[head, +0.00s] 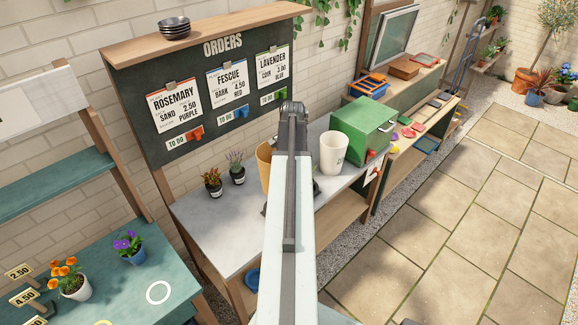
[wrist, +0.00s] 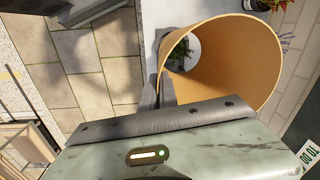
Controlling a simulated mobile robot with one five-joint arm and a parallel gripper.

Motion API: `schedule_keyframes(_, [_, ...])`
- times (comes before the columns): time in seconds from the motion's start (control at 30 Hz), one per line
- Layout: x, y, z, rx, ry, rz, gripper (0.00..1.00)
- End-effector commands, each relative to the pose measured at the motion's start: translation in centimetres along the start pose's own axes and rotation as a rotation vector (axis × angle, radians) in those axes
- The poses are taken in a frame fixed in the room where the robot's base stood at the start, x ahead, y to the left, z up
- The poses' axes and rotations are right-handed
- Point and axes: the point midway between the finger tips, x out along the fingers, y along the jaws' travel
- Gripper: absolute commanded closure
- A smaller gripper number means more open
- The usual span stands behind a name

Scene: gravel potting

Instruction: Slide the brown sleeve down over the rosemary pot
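The brown sleeve (wrist: 225,60) is a wide, open tube in the wrist view. My gripper (wrist: 160,92) is shut on its near wall, with one finger on each side of the rim. Through the sleeve I see a green plant in a pale round pot (wrist: 190,52), apparently the rosemary pot; whether the sleeve's lower edge is around it or above it I cannot tell. In the head view the sleeve (head: 264,162) shows only partly, left of my arm. My arm hides the gripper and most of the rosemary pot there.
A white cup (head: 333,153) and a green box (head: 362,130) stand to the right. The orders board (head: 215,80) rises behind. The bench's front left is clear.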

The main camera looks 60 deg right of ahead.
Motion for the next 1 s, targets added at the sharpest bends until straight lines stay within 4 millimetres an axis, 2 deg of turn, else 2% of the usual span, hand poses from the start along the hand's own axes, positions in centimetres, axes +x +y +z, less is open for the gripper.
schedule_keyframes(0.03, [1.2, 0.1, 0.0, 0.000, 0.000, 0.000, 1.00])
schedule_keyframes(0.1, [2.0, 0.1, 0.0, 0.000, 0.000, 0.000, 1.00])
schedule_keyframes(0.8, [10.1, 0.6, 0.1, -0.001, 0.000, 0.000, 1.00])
schedule_keyframes(1.0, [11.8, 0.8, 0.1, -0.002, 0.000, 0.000, 1.00])
